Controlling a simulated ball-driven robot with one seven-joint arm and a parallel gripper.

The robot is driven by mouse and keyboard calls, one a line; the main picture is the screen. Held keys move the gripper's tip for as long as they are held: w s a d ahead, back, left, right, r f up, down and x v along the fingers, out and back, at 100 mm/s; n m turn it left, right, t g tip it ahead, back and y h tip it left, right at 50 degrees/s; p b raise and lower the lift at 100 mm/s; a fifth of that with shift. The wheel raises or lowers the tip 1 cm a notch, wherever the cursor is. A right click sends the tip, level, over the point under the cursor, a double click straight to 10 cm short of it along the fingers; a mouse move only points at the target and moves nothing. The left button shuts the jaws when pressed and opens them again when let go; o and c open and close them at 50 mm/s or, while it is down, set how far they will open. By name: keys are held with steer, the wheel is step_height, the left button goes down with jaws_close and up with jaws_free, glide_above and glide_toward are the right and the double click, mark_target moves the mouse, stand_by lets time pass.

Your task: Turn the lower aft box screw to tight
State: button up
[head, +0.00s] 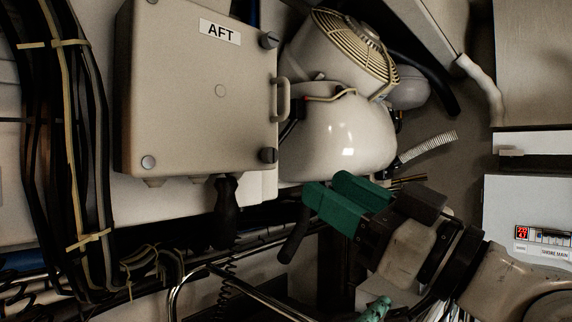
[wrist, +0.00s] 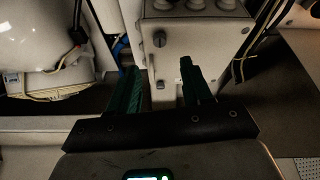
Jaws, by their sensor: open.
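The beige aft box (head: 195,90) hangs at upper left in the head view, labelled AFT. Its lower screw (head: 268,155) is a dark knob at the lower right corner. A similar dark upper screw (head: 269,40) sits at the upper right corner. In the wrist view the box (wrist: 190,45) is ahead, and a dark screw (wrist: 159,39), apparently the lower one, shows near several round fittings. My gripper (head: 333,195) has green fingers, is open and empty, and is right of and below the lower screw, apart from it. In the wrist view the screw lies beyond the gap between the fingers (wrist: 160,68).
A white helmet (head: 345,135) and a caged round unit (head: 350,50) stand right of the box. A black-handled tool (head: 227,210) hangs below it. Cable bundles (head: 60,130) run at far left. A metal rail (head: 230,275) and cables lie below.

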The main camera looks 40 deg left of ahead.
mark_target(274, 156)
steer(key=p+x, duration=0.3)
steer(key=x, duration=0.6)
steer(key=shift+a, duration=0.15)
jaws_close()
